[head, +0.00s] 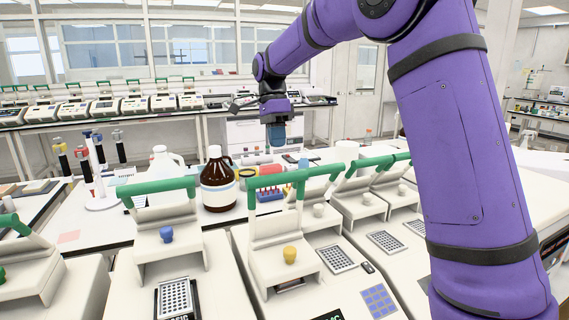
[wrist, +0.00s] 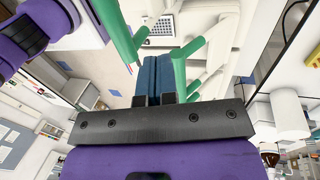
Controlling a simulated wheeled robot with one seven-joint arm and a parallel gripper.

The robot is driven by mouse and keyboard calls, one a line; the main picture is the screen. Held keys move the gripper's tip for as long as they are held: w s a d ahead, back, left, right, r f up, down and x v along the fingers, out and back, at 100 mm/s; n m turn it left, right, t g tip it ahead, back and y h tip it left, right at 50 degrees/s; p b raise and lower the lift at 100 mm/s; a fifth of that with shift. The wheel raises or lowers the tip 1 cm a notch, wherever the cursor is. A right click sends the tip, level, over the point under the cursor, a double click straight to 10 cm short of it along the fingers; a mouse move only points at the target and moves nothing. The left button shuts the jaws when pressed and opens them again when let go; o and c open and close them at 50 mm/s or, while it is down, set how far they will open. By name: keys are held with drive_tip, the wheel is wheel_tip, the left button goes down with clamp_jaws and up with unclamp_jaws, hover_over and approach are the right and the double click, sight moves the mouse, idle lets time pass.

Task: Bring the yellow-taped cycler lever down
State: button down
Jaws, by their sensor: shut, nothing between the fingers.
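The cycler with the yellow knob (head: 290,255) stands in the front row, with its lid (head: 272,228) raised. Its green lever bar (head: 270,184) is up at the top of the lid. I see no separate yellow tape, only the yellow knob. My gripper (head: 277,145) points down beyond the raised levers, above the bench, with no visible contact. In the wrist view its blue fingers (wrist: 152,80) are together and empty. Green bars show on both sides there, one at the left (wrist: 118,30) and one at the right (wrist: 180,75); I cannot tell which cycler each belongs to.
A cycler with a blue knob (head: 166,234) stands left, its green bar (head: 158,185) raised. More cyclers with raised levers stand right (head: 360,190). A brown bottle (head: 218,182) and a white jug (head: 163,165) stand behind the row. A red-and-blue tube rack (head: 271,194) is near them.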

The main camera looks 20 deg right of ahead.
drive_tip(key=s+f, duration=0.4)
drive_tip(key=f, duration=0.1)
drive_tip(key=shift+s, duration=0.4)
